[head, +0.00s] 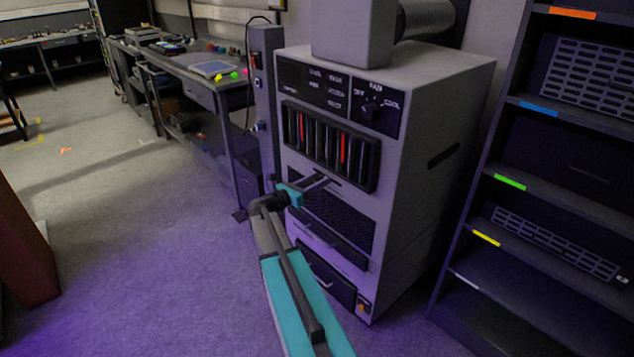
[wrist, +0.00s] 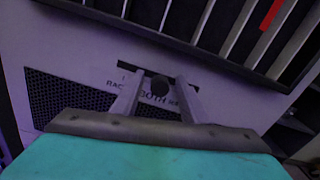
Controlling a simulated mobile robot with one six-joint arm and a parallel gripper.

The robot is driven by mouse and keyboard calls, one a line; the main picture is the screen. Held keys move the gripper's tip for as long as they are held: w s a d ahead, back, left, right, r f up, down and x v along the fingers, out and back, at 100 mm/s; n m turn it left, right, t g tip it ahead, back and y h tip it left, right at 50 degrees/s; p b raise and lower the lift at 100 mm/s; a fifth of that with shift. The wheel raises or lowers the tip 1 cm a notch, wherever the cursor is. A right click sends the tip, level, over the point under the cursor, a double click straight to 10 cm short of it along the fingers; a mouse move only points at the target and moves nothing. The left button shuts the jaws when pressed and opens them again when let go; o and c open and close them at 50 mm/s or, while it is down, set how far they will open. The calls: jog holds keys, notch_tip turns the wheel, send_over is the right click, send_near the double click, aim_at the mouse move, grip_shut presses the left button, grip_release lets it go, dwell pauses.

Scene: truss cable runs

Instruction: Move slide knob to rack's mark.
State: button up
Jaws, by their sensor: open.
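The slide knob (wrist: 159,85) is a dark round knob in a slanted slot (wrist: 126,66) on the grey cabinet (head: 420,125). A third label at the right is mostly hidden. My gripper (wrist: 159,78) is open, with one finger on each side of the knob and gaps visible. In the head view my gripper (head: 317,184) is at the cabinet front, and the knob cannot be made out.
Above the slot is a dark panel of vertical slats (head: 330,146) with red strips. A mesh grille (head: 340,222) lies below. A dark shelf rack (head: 515,185) stands at the right, and a workbench (head: 195,72) at the back left.

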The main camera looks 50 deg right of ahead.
grip_shut()
jog(key=shift+w+d+r+p, duration=0.1)
jog(key=shift+w+p, duration=0.4)
jog(key=shift+w, duration=1.15)
jog(key=shift+w+d+p, duration=0.1)
jog(key=shift+w+p, duration=0.4)
jog(key=shift+w, duration=1.1)
grip_release()
jog(key=shift+w, duration=0.1)
